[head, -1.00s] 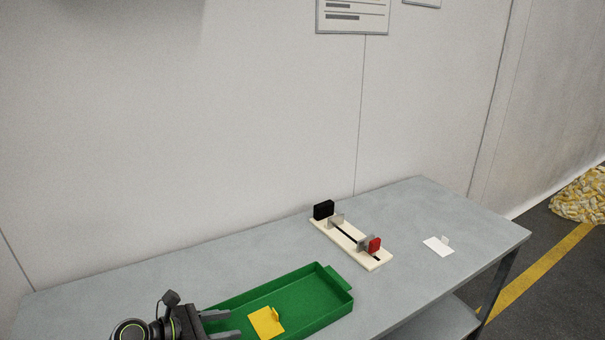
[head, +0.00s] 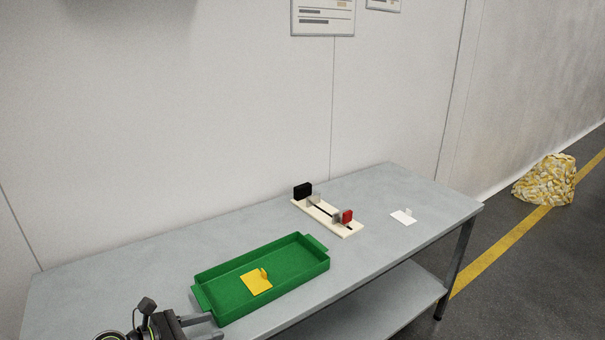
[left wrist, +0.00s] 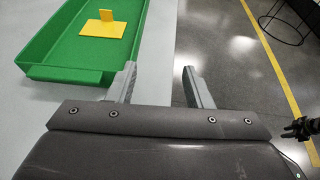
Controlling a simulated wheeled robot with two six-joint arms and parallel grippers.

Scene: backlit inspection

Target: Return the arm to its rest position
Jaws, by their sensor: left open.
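My left gripper (head: 205,329) is at the bottom left of the head view, by the near left end of the green tray (head: 206,297). In the left wrist view its two fingers (left wrist: 160,88) are apart with nothing between them. One finger is over the table edge and the other over the floor. A yellow plate with a small upright tab (head: 255,283) lies in the tray, apart from the gripper. The yellow plate also shows in the left wrist view (left wrist: 103,29). My right gripper is not in the head view.
A cream fixture (head: 333,225) with a black block (head: 302,191) and a red block (head: 347,216) stands on the grey table (head: 400,260). A white tabbed plate (head: 403,217) lies to its right. A yellow-and-white heap (head: 545,182) is on the floor.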

